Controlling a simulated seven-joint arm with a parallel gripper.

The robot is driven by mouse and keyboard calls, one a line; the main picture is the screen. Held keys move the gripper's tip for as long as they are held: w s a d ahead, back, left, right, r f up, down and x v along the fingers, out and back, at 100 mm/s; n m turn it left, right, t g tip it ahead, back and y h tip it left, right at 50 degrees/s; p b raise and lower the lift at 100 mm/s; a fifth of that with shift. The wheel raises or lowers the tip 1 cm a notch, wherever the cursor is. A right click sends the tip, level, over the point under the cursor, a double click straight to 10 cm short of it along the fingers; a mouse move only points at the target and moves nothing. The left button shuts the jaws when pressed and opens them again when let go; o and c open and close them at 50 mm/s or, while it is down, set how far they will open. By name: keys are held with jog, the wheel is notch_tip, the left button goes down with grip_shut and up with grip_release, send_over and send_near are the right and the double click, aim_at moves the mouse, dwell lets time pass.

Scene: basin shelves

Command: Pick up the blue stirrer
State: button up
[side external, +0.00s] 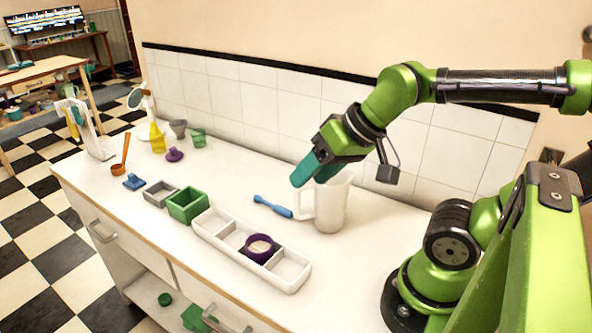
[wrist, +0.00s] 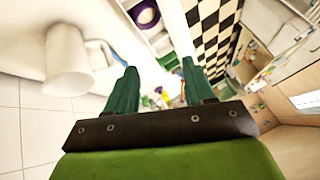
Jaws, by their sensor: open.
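The blue stirrer (side external: 272,206) lies on the white counter in the side view, just left of the white pitcher (side external: 331,205). My gripper (side external: 303,176) is above the counter, up and to the right of the stirrer and close to the pitcher's rim, apart from the stirrer. In the wrist view my gripper (wrist: 158,68) shows two teal fingers spread apart with nothing held between them. The pitcher also shows in the wrist view (wrist: 68,62), left of the fingers. A small blue bit by the left finger there may be the stirrer; most of it is hidden.
A white divided tray (side external: 208,232) holds a purple-rimmed bowl (side external: 260,248) near the front edge. A green box (side external: 187,205) and grey box (side external: 160,193) stand left of it. A yellow bottle (side external: 157,138) is farther back. The counter behind the stirrer is clear up to the tiled wall.

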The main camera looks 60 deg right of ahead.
jog(key=w+d+f+m+g, duration=0.2)
jog(key=w+f+m, duration=0.1)
jog(key=w, duration=0.2)
jog(key=m+g+h, duration=0.2)
jog(key=m+g, duration=0.3)
jog(key=m, duration=2.5)
send_over(279, 206)
notch_tip(279, 206, down, 15)
jog(key=shift+d+f, duration=0.15)
jog(key=shift+a+f, duration=0.2)
jog(key=shift+f, duration=2.5)
jog(key=shift+c, duration=0.3)
grip_shut()
